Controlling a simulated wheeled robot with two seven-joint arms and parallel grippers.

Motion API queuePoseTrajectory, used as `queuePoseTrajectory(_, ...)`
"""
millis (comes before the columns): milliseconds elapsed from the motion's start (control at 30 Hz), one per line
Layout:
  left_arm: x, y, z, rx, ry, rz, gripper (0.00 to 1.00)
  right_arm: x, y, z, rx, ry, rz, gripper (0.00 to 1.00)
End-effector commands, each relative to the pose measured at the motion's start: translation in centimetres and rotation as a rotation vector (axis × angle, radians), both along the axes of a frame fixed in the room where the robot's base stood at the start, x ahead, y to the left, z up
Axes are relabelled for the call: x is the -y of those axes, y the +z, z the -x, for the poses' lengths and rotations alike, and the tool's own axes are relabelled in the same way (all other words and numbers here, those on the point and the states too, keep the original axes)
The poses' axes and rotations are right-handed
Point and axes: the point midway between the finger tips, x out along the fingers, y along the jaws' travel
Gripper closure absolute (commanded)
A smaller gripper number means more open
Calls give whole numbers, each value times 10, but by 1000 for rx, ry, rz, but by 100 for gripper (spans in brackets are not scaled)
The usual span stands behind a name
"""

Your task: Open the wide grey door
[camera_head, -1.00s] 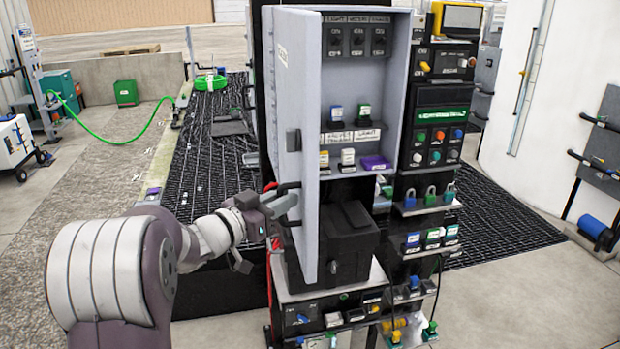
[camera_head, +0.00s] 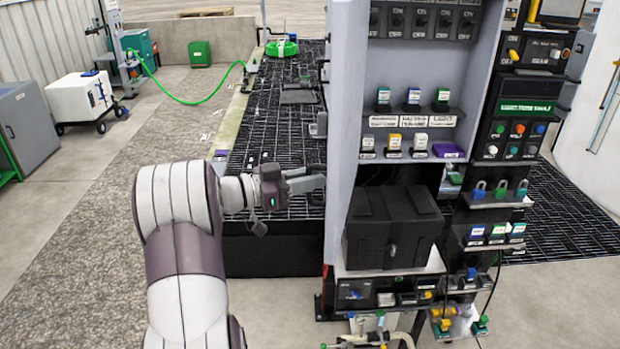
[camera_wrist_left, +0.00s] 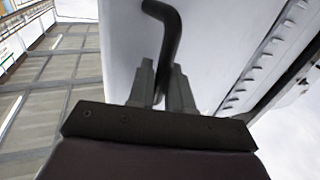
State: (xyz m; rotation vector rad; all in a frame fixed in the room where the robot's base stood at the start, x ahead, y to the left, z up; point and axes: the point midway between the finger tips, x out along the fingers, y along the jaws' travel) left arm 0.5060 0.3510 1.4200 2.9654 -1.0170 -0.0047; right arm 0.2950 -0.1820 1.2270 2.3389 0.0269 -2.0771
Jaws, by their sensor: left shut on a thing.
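The wide grey door (camera_head: 343,125) of the cabinet stands swung out, seen almost edge-on at the cabinet's left side. Its pale face (camera_wrist_left: 122,45) fills the middle of the left wrist view. The dark bent handle (camera_wrist_left: 166,28) passes between the fingers of my left gripper (camera_wrist_left: 161,78), which is shut on it. In the head view my left gripper (camera_head: 314,183) reaches the door's outer side from the left; the handle there is mostly hidden. My right gripper is not in view.
The cabinet interior shows switches, shelves with small coloured items (camera_head: 413,97) and a black box (camera_head: 392,228). A control panel (camera_head: 522,118) stands to its right. A white wheeled unit (camera_head: 82,97) is at the far left. Floor left of my arm is clear.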

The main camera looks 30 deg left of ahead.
Motion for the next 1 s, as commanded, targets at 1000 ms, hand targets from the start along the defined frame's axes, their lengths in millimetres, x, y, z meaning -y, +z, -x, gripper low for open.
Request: queuePoseTrajectory(1000, -75, 2, 97, 9, 2, -3, 64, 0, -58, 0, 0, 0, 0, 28)
